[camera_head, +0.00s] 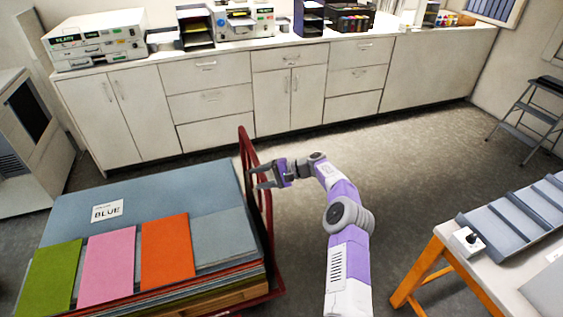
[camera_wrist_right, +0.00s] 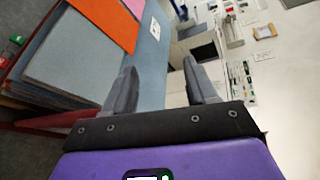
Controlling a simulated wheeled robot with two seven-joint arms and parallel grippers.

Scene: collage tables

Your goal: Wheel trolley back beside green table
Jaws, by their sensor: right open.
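The trolley shows by its red tubular handle (camera_head: 247,160) and a low red edge, in the left half of the head view. It carries a stack of flat boards (camera_head: 150,190) with a blue-grey top. My right gripper (camera_head: 256,178) is open beside the handle, its fingers pointing left towards it. In the right wrist view the open fingers (camera_wrist_right: 158,82) have the blue-grey board edge behind them, and a red bar (camera_wrist_right: 45,118) shows at lower left. I cannot tell whether the fingers touch the handle. No green table shows. My left gripper is out of view.
White cabinets (camera_head: 215,105) line the back. A table with orange legs (camera_head: 425,270) stands at right. Floor between is clear (camera_head: 425,165).

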